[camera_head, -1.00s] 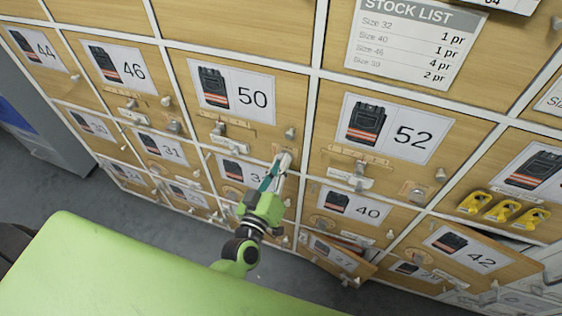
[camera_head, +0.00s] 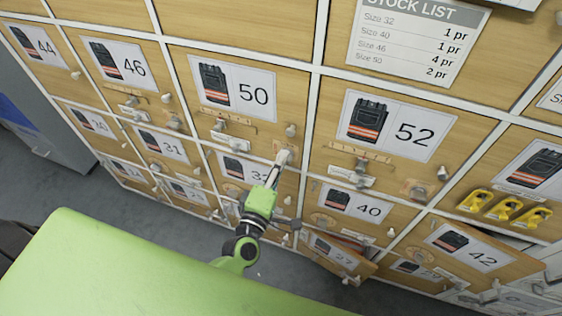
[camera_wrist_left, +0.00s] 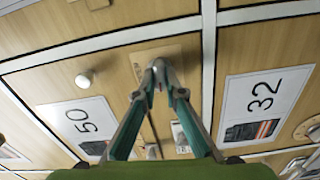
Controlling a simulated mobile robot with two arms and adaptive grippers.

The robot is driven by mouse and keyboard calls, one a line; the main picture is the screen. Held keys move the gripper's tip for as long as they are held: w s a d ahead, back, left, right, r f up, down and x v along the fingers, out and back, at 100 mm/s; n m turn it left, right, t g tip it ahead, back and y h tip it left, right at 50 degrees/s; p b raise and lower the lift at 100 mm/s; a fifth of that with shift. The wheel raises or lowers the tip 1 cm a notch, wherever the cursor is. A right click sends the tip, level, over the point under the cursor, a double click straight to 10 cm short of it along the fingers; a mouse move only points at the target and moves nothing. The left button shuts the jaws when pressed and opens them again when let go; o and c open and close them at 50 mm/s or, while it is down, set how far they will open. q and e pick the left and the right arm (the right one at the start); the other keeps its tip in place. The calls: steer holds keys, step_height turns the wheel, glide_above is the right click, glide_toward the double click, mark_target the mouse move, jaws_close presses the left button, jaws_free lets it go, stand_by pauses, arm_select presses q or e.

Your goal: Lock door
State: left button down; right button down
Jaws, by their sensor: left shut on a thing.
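The door marked 50 (camera_head: 180,75) lies flush in the wooden locker wall, and its label also shows in the wrist view (camera_wrist_left: 82,120). A small mounting plate (camera_wrist_left: 142,58) sits at its lower right corner, by the white frame strip. My left gripper (camera_head: 284,156) reaches this plate. In the wrist view its teal fingers (camera_wrist_left: 157,72) meet at the plate, shut on a small lock knob that they mostly hide. Which way the knob points cannot be told. My right gripper is not in view.
A round knob (camera_head: 291,131) sits just above the gripper on door 50. Door 32 (camera_wrist_left: 267,100) is directly below. Doors 27 (camera_head: 335,262) and 42 (camera_head: 470,255) stand ajar at lower right. Yellow items (camera_head: 503,209) hang at right. A green surface (camera_head: 130,270) fills the lower left.

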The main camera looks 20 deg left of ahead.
arm_select(q)
steer(key=shift+n, duration=0.6)
steer(key=c, duration=2.1)
jaws_free()
steer(key=s, duration=1.2)
steer(key=shift+a, duration=0.25)
